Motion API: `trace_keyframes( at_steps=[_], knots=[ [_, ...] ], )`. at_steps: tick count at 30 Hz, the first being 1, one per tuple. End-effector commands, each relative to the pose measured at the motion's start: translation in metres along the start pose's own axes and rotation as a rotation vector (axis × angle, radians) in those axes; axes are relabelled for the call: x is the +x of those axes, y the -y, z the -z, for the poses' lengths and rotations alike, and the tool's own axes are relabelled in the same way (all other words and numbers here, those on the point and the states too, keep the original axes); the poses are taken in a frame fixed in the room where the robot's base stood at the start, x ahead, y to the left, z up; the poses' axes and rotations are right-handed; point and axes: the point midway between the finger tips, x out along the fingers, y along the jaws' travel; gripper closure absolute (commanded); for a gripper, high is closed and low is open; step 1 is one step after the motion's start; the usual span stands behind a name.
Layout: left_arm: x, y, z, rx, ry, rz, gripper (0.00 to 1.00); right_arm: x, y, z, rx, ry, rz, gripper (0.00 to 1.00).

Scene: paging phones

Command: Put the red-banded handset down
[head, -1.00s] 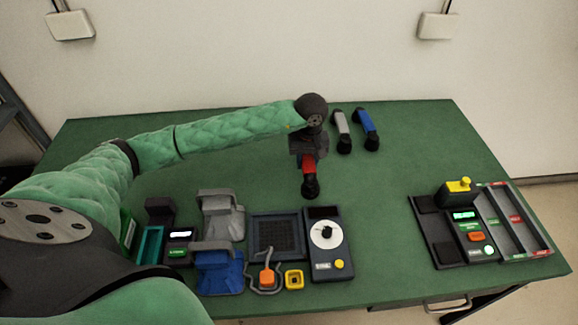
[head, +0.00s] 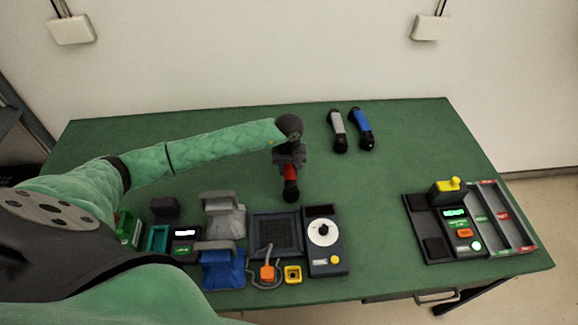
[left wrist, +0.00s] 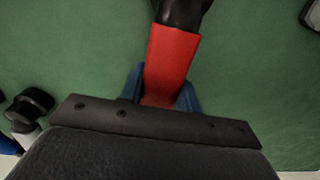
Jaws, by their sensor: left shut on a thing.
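The red-banded handset (head: 290,177) is black at its end with a red band around its grip. My left gripper (head: 289,161) is shut on it, over the middle of the green table. In the left wrist view the handset's red band (left wrist: 171,62) sits between the blue fingertips of the left gripper (left wrist: 161,92), and its black end reaches past the top edge. I cannot tell whether the handset touches the table. The handset's other end is hidden under the gripper. My right gripper is not in view.
A grey-banded handset (head: 338,130) and a blue-banded handset (head: 361,128) lie at the back. Grey (head: 224,215) and blue (head: 222,268) cradles and a dial unit (head: 324,240) stand in front. A device with a yellow knob (head: 449,186) is at right. The table (head: 375,190) is clear right of centre.

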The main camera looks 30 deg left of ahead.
Motion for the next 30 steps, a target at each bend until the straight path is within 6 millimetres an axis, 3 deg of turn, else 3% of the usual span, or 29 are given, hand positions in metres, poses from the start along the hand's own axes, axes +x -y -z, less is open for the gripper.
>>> trace_keyframes(
  at_steps=[20, 21, 23, 24, 30],
  knots=[
    [0.0058, -0.0004, 0.0005, 0.000, -0.001, -0.001, 1.00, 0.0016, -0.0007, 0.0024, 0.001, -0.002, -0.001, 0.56],
    [0.0055, -0.0003, 0.0003, 0.000, -0.001, -0.001, 0.62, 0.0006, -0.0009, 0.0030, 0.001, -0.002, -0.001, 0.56],
    [0.0055, -0.0003, 0.0003, -0.001, -0.001, -0.001, 0.50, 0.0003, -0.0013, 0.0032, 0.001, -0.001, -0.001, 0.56],
    [0.0055, -0.0003, 0.0003, -0.001, -0.001, -0.001, 0.46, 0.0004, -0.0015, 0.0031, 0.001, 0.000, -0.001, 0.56],
    [0.0055, -0.0003, 0.0002, -0.001, -0.001, -0.001, 0.46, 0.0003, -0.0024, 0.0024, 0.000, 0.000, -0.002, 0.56]
  ],
)
